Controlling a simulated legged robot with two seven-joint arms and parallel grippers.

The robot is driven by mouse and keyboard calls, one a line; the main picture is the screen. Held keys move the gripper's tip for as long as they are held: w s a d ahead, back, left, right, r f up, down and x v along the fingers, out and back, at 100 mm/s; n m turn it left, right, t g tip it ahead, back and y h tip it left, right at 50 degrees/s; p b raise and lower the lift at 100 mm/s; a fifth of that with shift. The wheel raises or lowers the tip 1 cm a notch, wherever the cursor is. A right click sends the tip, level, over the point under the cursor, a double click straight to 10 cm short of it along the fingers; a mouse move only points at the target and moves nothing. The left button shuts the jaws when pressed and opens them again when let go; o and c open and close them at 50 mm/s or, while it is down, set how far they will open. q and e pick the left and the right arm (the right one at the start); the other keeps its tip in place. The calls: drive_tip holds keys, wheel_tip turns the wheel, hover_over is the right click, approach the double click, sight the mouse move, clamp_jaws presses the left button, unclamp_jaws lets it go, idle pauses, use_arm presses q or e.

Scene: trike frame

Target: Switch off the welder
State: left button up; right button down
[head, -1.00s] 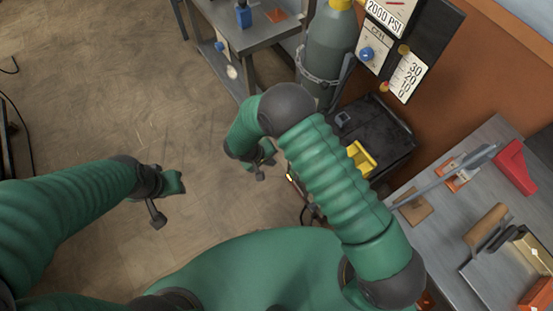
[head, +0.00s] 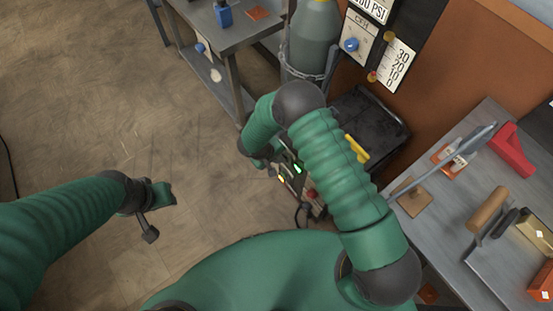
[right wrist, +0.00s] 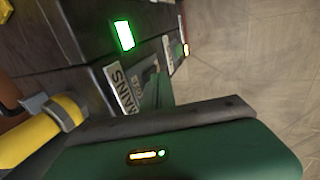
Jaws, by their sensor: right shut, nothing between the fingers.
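The welder (head: 368,118) is a dark box on the floor by the gas cylinder. Its front panel shows a lit green lamp (head: 298,169).
The grey gas cylinder (head: 312,40) stands behind the welder, beside a metal cart (head: 235,40). A yellow part (head: 356,148) lies on the welder. A workbench (head: 440,230) with tools is at the right.

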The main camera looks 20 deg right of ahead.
drive_tip(key=shift+w+d+r, duration=0.1)
drive_tip(key=shift+w+d, duration=0.05)
drive_tip(key=shift+d, duration=0.25)
drive_tip(key=shift+r, duration=0.1)
drive_tip(key=shift+r+p, duration=0.65)
drive_tip(key=shift+r, duration=0.15)
drive_tip(key=shift+f, duration=0.1)
